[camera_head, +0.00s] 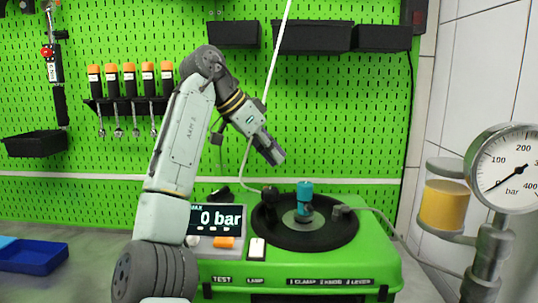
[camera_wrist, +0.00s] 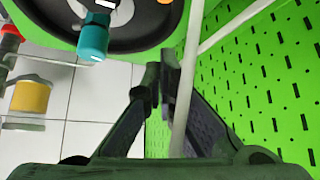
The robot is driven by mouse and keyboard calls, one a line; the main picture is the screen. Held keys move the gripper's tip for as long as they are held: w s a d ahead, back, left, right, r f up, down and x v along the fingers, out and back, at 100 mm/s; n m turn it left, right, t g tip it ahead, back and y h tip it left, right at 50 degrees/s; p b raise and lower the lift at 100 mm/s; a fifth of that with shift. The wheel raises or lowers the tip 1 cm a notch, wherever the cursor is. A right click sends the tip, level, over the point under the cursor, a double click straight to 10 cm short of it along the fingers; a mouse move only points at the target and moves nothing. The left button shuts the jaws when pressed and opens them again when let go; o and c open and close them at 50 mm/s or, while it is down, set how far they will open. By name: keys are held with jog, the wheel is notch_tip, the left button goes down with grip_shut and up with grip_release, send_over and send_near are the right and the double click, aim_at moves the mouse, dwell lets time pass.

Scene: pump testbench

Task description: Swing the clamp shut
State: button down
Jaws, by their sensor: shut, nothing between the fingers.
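The green testbench (camera_head: 372,248) stands on the grey worktop, with a label strip (camera_head: 330,281) on its front that includes the word CLAMP. A teal cylindrical part (camera_head: 305,192) stands upright at the middle of the round black plate (camera_head: 335,232); the teal part also shows in the wrist view (camera_wrist: 94,38). A small dark fitting (camera_head: 270,193) sits at the plate's back left edge and a grey fitting (camera_head: 343,211) at its right. I cannot tell which of these is the clamp, or its position. My gripper (camera_head: 275,157) is shut and empty, above and behind the plate; its fingers also show in the wrist view (camera_wrist: 160,85).
A pressure display (camera_head: 217,217) reads 0 bar beside the plate. A gauge (camera_head: 508,165) with a yellow cylinder (camera_head: 443,205) stands at the right. A white pole (camera_head: 278,50) passes close by my gripper. Green pegboard (camera_head: 330,120) is behind; a blue tray (camera_head: 35,256) lies far left.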

jog(key=p+x, duration=0.1)
jog(key=x, duration=0.6)
jog(key=shift+a, duration=0.15)
jog(key=a, duration=0.1)
jog(key=s+a, duration=0.1)
jog(key=shift+a+r+p, duration=0.15)
jog(key=shift+a+p, duration=0.15)
jog(key=shift+p, duration=0.05)
jog(key=shift+s+a, duration=0.3)
jog(key=shift+a, duration=0.1)
